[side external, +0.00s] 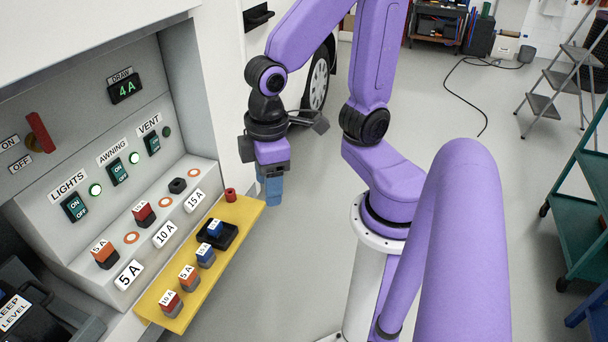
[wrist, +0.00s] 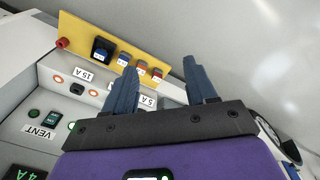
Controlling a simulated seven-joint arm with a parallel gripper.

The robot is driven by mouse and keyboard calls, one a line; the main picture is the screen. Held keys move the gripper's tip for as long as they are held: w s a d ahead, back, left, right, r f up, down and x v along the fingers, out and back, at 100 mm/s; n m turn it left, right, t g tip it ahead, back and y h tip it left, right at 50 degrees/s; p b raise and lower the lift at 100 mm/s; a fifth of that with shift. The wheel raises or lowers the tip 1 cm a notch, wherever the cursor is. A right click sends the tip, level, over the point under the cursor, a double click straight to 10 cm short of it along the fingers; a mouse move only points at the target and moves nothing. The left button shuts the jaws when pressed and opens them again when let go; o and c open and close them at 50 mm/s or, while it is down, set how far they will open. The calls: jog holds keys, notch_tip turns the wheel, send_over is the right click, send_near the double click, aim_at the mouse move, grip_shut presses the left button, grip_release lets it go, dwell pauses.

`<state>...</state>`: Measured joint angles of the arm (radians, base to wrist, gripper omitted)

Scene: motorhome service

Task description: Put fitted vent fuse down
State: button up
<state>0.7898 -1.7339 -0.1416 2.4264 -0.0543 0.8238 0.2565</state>
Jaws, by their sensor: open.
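A blue-topped fuse (side external: 215,229) sits in the black dish (side external: 228,240) on the yellow shelf. The wrist view shows the same dish (wrist: 97,55) with the blue top in it. On the sloped panel, the black socket (side external: 177,185) below the VENT switch (side external: 152,143) looks empty. My gripper (side external: 271,200) is in the air beyond the shelf's far end, apart from the dish. In the wrist view my gripper (wrist: 160,72) has its fingers spread with nothing between them.
An orange fuse (side external: 105,254) and a red fuse (side external: 144,212) sit in the other sockets. Blue, orange and red spares (side external: 188,275) line the yellow shelf (side external: 150,306); a red cylinder (side external: 230,195) stands at its far end. The LIGHTS and AWNING lamps glow; the VENT lamp is dark. The display (side external: 125,88) reads 4 A.

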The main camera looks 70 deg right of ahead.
jog(key=s+d+r+n, duration=0.1)
jog(key=s+d+n, duration=0.1)
jog(key=s+n, duration=0.2)
jog(key=shift+s+r, duration=0.2)
jog(key=shift+s, duration=0.9)
